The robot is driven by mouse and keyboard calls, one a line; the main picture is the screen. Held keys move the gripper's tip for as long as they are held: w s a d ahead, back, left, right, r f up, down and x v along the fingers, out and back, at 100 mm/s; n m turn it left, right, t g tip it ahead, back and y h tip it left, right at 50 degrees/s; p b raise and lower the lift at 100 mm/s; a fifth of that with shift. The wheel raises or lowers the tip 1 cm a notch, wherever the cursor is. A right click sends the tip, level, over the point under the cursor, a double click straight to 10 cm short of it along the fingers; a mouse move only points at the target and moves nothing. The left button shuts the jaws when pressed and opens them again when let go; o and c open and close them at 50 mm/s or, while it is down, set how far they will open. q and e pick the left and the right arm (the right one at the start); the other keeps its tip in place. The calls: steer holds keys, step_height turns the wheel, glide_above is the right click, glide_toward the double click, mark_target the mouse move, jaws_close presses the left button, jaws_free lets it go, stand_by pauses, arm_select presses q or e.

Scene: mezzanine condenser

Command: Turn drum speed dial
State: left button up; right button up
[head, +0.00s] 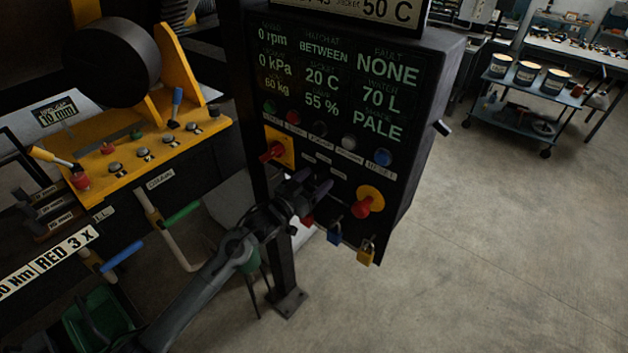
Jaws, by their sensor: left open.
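A black control panel (420,110) stands on a post in the middle of the head view. It carries a red handle on a yellow square plate (285,141) at its left. A red knob on a round yellow plate (368,201) sits at its lower right. I cannot make out which control is the drum speed dial; the small labels are too blurred, and my gripper covers part of the lower panel. My left gripper (313,184) is open in front of the lower panel, between the two red controls. Whether it touches anything is unclear. My right gripper is out of view.
A row of coloured buttons (348,143) runs above the gripper. Red, blue (334,233) and yellow (367,251) padlocks hang below the panel. A yellow console (130,150) with levers stands left. Open floor (500,250) lies right, with a cart (522,95) behind.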

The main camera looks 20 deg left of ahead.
arm_select(q)
steer(key=c, duration=1.1)
steer(key=shift+o, duration=0.2)
steer(key=shift+m, duration=0.3)
steer(key=m+b, duration=0.1)
steer(key=m, duration=0.4)
steer(key=m+b, duration=0.1)
steer(key=m, duration=0.2)
steer(key=shift+m, duration=0.4)
steer(key=shift+m+b, duration=0.5)
steer(key=shift+m, duration=0.8)
